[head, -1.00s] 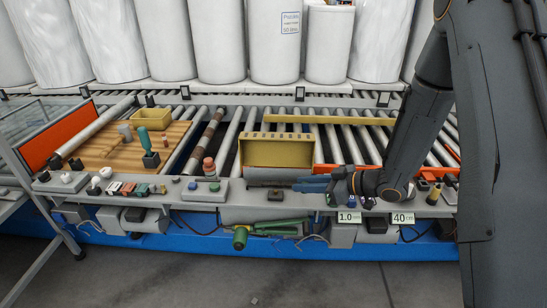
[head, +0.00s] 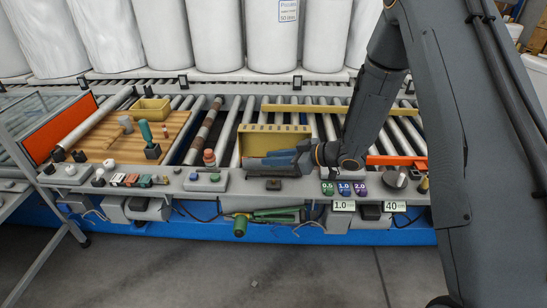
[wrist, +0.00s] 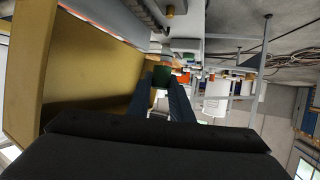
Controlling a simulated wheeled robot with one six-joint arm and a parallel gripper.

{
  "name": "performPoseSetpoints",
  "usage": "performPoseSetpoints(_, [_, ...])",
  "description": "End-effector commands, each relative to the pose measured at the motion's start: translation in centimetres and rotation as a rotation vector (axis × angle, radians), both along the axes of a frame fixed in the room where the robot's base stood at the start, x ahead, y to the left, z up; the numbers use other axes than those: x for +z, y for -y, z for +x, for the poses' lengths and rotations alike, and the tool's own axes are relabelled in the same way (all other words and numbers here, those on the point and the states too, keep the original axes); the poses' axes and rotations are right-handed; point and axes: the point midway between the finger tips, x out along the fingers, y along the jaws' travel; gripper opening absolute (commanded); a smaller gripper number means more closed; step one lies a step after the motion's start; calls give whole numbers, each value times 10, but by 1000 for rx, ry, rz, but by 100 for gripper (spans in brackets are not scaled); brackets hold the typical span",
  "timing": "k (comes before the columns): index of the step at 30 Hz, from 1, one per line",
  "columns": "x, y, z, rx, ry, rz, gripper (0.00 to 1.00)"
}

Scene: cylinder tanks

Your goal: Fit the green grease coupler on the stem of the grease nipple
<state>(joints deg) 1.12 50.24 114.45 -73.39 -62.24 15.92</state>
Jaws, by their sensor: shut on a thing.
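My gripper (head: 245,164) reaches left across the front of the yellow bin, its blue-grey fingers level with the bin's lower wall. In the wrist view my gripper (wrist: 161,86) is shut on a small dark green piece (wrist: 161,75), which looks like the green grease coupler. It sits between the fingertips. In the head view the fingers hide the held piece. An upright fitting with a reddish top (head: 209,157) stands left of the fingertips, apart from them. I cannot tell whether it carries the grease nipple; no nipple stem shows clearly.
The yellow bin (head: 285,131) stands close behind my fingers. A black block (head: 272,184) and a grey button box (head: 205,181) are on the front ledge. A green tool (head: 240,226) is below the ledge. A wooden board (head: 105,148) with small items lies left.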

Motion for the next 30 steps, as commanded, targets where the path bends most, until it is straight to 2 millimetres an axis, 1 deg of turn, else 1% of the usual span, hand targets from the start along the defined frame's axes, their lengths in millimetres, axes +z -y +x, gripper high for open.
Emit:
performPoseSetpoints(18, [-51,0,0,1,0,1,0])
performPoseSetpoints(22, [-57,0,0,0,0,1,0])
performPoseSetpoints(30, [-57,0,0,0,1,1,0])
